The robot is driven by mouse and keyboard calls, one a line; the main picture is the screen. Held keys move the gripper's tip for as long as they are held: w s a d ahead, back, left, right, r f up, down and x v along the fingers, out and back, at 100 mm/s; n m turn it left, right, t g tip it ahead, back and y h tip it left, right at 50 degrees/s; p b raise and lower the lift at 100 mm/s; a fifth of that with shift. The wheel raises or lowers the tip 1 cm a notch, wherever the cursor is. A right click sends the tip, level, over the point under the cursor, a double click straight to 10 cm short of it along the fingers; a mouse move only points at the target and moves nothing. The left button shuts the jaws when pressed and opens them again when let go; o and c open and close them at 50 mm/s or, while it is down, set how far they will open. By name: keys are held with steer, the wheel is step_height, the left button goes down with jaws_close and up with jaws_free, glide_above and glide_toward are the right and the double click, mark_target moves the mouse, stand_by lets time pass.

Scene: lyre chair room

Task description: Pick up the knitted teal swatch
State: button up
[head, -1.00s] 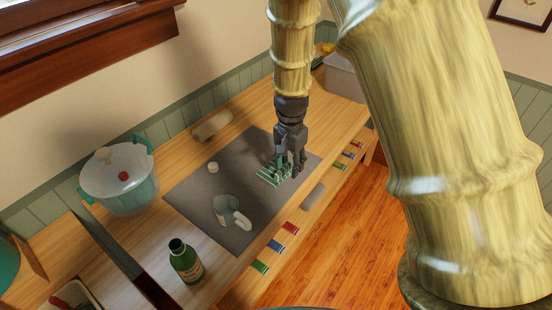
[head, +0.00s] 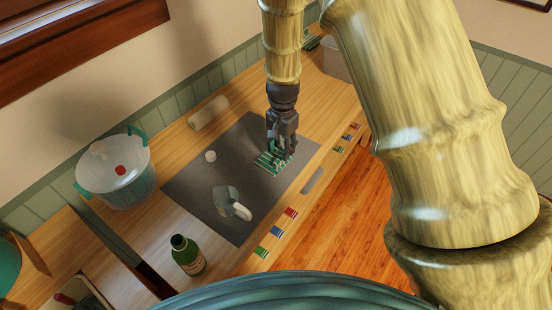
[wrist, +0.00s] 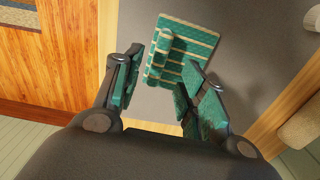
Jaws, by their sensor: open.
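The knitted teal swatch (head: 268,165) has pale stripes and lies on the dark grey mat (head: 225,175) on the wooden counter. In the wrist view the swatch (wrist: 194,48) lies just beyond my fingers, with a raised fold or strip along its left part. My gripper (head: 281,153) points down over the swatch and hides part of it. In the wrist view my gripper (wrist: 165,68) is open, one finger on each side of the swatch's near part. Nothing is held. I cannot tell whether the fingertips touch the swatch.
A grey-and-white object (head: 232,204) and a small white round piece (head: 210,156) are on the mat. A pale roll (head: 208,113) lies behind it. A lidded pot (head: 116,172) and green bottle (head: 187,256) stand left. Small coloured swatches (head: 276,245) line the front edge.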

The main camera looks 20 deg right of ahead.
mark_target(274, 157)
steer(key=f, duration=0.1)
steer(key=f+p, duration=0.1)
steer(key=shift+s+f, duration=0.2)
steer(key=shift+f, duration=1.25)
jaws_close()
